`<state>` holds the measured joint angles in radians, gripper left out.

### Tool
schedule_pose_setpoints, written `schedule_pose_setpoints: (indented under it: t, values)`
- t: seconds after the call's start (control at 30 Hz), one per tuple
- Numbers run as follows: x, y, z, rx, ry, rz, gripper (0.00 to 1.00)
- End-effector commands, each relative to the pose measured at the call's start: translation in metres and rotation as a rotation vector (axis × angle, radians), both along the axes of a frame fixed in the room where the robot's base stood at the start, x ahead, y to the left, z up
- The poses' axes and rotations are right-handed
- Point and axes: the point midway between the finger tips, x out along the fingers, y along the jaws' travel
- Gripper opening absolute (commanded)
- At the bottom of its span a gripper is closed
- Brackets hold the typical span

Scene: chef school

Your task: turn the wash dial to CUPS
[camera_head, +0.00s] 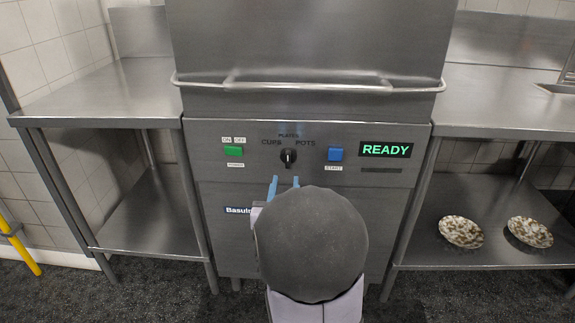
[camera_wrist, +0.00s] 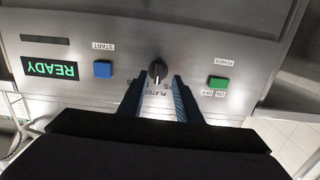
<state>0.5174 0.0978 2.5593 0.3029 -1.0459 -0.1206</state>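The wash dial (camera_head: 288,156) is a black knob on the steel front panel, with CUPS at its upper left, PLATES above and POTS at its upper right. Its pale mark looks about upright, in line with PLATES, though it is small. My gripper (camera_head: 285,180) is open and empty, its two blue fingers pointing up at the panel just below the dial. In the wrist view, which is upside down, the dial (camera_wrist: 157,70) appears between the tips of my gripper (camera_wrist: 159,78). No contact is visible. The fingers partly hide the labels there.
A green power switch (camera_head: 233,151) is left of the dial and a blue start button (camera_head: 335,154) is right of it. The display (camera_head: 385,149) reads READY. A handle bar (camera_head: 310,86) crosses above. Two patterned plates (camera_head: 461,232) (camera_head: 530,232) lie on the right lower shelf.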

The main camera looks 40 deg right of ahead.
Motion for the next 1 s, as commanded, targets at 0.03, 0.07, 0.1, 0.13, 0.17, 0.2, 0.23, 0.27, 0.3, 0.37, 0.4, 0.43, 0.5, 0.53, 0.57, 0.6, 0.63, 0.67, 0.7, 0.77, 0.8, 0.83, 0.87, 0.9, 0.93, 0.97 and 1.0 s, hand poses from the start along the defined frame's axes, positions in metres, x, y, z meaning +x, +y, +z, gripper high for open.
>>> schedule_pose_setpoints:
  t: [0.03,0.07,0.1,0.13,0.17,0.2,0.23,0.27,0.3,0.37,0.4,0.43,0.5,0.53,0.57,0.6,0.63,0.67,0.7,0.77,0.8,0.83,0.87,0.9,0.93,0.97,1.0]
  values:
    - [0.000,-0.001,0.006,-0.021,-0.016,-0.003,0.31]
    - [-0.001,-0.001,0.010,-0.032,-0.023,-0.004,0.31]
    - [-0.001,-0.001,0.013,-0.042,-0.030,-0.006,0.31]
    - [-0.001,-0.002,0.014,-0.049,-0.033,-0.007,0.31]
    - [-0.001,-0.002,0.016,-0.054,-0.034,-0.007,0.31]
    - [-0.001,-0.002,0.016,-0.057,-0.032,-0.007,0.31]
    - [-0.001,-0.002,0.016,-0.057,-0.030,-0.007,0.31]
    - [-0.001,-0.002,0.016,-0.058,-0.030,-0.007,0.31]
    - [0.000,-0.003,0.016,-0.058,-0.030,-0.007,0.31]
    - [0.002,-0.004,0.016,-0.057,-0.030,-0.007,0.31]
    - [0.003,-0.006,0.016,-0.057,-0.030,-0.007,0.31]
    - [0.005,-0.007,0.016,-0.057,-0.028,-0.007,0.31]
    - [0.009,-0.012,0.016,-0.057,-0.028,-0.007,0.31]
    - [0.011,-0.014,0.016,-0.056,-0.028,-0.007,0.31]
    - [0.014,-0.017,0.015,-0.055,-0.027,-0.008,0.31]
    - [0.017,-0.020,0.015,-0.055,-0.027,-0.008,0.31]
    - [0.020,-0.023,0.014,-0.055,-0.028,-0.008,0.31]
    - [0.023,-0.026,0.014,-0.055,-0.029,-0.008,0.31]
    - [0.027,-0.030,0.014,-0.055,-0.030,-0.008,0.31]
    - [0.032,-0.035,0.014,-0.055,-0.028,-0.007,0.31]
    - [0.035,-0.038,0.014,-0.055,-0.028,-0.007,0.31]
    - [0.038,-0.041,0.014,-0.055,-0.028,-0.007,0.31]
    - [0.040,-0.043,0.014,-0.056,-0.029,-0.007,0.31]
    - [0.042,-0.045,0.014,-0.055,-0.028,-0.007,0.31]
    - [0.044,-0.047,0.014,-0.055,-0.028,-0.007,0.31]
    - [0.046,-0.048,0.014,-0.055,-0.028,-0.007,0.31]
    - [0.047,-0.050,0.014,-0.055,-0.028,-0.007,0.31]
